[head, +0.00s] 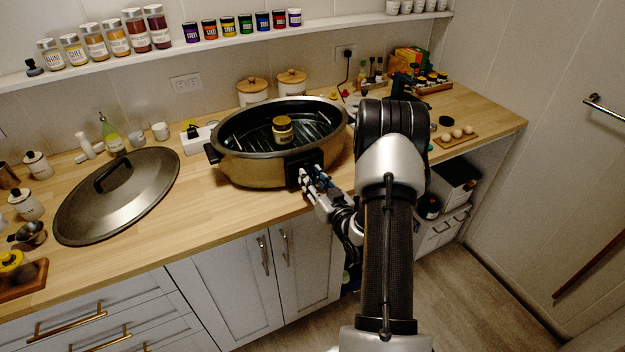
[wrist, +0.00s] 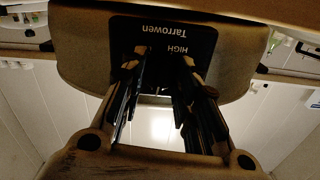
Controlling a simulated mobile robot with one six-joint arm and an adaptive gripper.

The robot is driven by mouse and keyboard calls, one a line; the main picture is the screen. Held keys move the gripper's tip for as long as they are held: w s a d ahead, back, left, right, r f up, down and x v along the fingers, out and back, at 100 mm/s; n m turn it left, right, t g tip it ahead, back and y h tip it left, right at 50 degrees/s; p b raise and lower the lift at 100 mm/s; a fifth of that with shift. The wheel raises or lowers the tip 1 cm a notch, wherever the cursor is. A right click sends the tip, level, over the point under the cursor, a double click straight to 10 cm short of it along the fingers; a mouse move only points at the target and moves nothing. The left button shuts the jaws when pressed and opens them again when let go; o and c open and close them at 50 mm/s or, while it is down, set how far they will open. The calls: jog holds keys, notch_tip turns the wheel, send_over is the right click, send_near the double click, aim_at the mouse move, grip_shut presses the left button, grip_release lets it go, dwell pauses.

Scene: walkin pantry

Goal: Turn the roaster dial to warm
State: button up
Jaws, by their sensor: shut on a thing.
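The roaster (head: 245,168) is a large bronze oval pan with a black rim, standing open on the wooden counter. A black control panel (wrist: 207,38) on its front shows upside down in the wrist view, with the words "Tarrowen" and "HIGH" readable. My gripper (head: 313,178) is at this panel, and its fingers (wrist: 165,68) reach up to it from both sides of the dial's place. The fingers are shut on the dial, which is mostly hidden between them and dark against the panel. Its pointer and the other setting marks cannot be made out.
A jar (head: 283,131) with a yellowish lid stands inside the roaster. The big lid (head: 120,205) lies on the counter to the left. Canisters (head: 252,92) stand behind the roaster. Cabinet doors (head: 235,285) are below the counter edge. Eggs sit on a board (head: 455,138) at the right.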

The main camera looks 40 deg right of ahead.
jog(key=m, duration=0.6)
jog(key=shift+b, duration=0.3)
jog(key=m, duration=0.6)
jog(key=shift+m, duration=0.3)
jog(key=o, duration=1.1)
jog(key=v, duration=1.2)
